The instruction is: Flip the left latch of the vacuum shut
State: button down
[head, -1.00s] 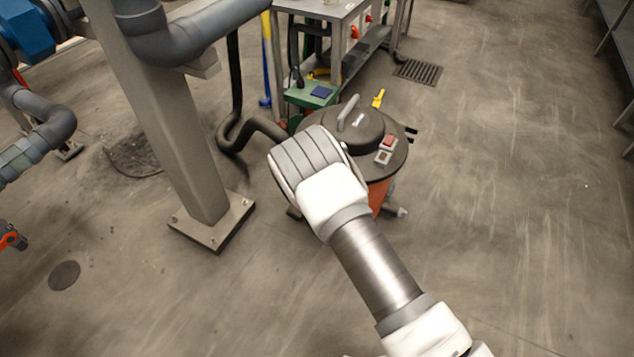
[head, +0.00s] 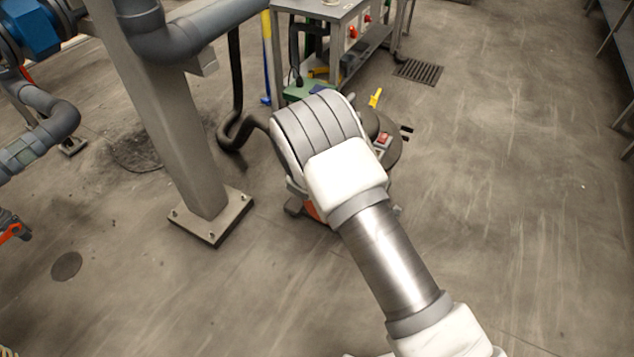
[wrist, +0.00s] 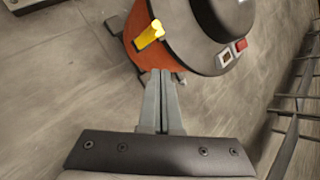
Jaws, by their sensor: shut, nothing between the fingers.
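The vacuum has an orange drum and a dark round lid (head: 397,150); in the head view my arm covers much of it. In the wrist view the drum (wrist: 142,55) and lid (wrist: 195,40) are at the top. A yellow latch (wrist: 150,35) on the near side sticks out from the lid's rim, not lying flat. My gripper (wrist: 166,73) is shut and empty, its fingertips just below this latch in the picture, apart from it. Another yellow latch (head: 375,97) stands up at the lid's far side in the head view. My gripper's fingers are hidden there.
A red switch (wrist: 240,45) sits on the lid. A black hose (head: 237,130) runs at the left, near a grey post (head: 180,130). A metal cart (head: 345,15) stands behind the vacuum. The floor at right is open.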

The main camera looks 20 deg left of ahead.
jog(key=shift+s+d+r, duration=0.1)
jog(key=shift+s+r, duration=0.15)
jog(key=shift+r, duration=0.35)
jog(key=shift+s+d+r, duration=0.1)
jog(key=shift+s+r, duration=0.15)
jog(key=shift+r, duration=0.35)
